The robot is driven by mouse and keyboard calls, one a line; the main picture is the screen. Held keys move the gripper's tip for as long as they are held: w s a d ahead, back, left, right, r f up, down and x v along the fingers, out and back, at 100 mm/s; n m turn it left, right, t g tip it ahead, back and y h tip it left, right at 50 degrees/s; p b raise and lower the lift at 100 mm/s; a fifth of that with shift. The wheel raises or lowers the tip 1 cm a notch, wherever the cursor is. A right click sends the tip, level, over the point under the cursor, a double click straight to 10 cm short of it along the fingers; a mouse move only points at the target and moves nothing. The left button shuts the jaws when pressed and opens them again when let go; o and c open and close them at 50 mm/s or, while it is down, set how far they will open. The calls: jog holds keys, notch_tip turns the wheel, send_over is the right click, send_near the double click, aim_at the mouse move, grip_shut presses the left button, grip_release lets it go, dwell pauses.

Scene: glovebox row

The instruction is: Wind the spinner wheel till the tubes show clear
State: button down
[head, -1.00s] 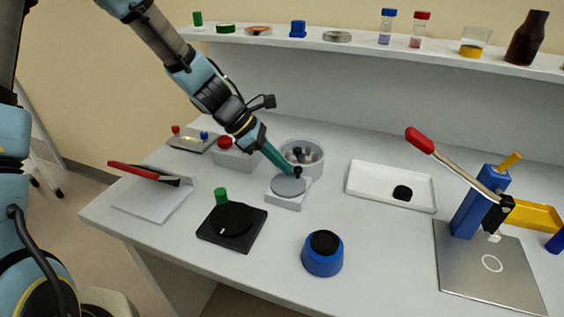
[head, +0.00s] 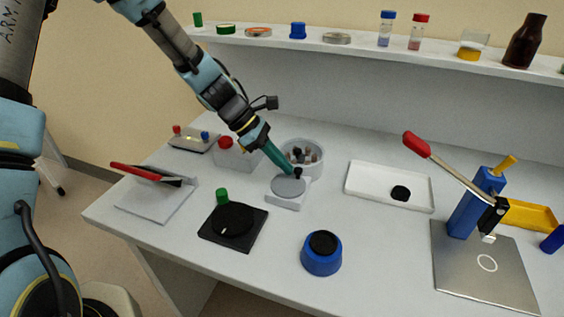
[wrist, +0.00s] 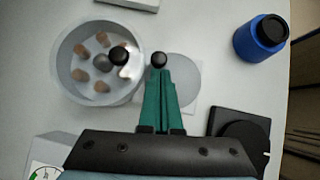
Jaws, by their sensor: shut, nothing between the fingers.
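The spinner wheel is a grey disc (head: 289,186) on a white base, with a black knob (head: 297,172) at its far edge. Beside it stands a round grey bowl (head: 284,153) with several brownish tubes inside. In the wrist view the tubes (wrist: 103,39) surround a grey hub, with a black ball beside it. My gripper (head: 288,171) is shut with nothing between its green fingers. Its tips are right at the knob, which also shows just beyond them in the wrist view (wrist: 158,59). I cannot tell whether they touch. The fingers cover part of the disc (wrist: 187,77) there.
A black turntable box (head: 233,226) and a blue pot (head: 321,255) stand in front. A red-topped box (head: 233,156) is behind the arm. A white tray (head: 370,193) and a lever press (head: 466,216) are to the right. The bench between them is clear.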

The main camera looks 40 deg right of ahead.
aim_at(291, 191)
jog(key=shift+r, duration=0.1)
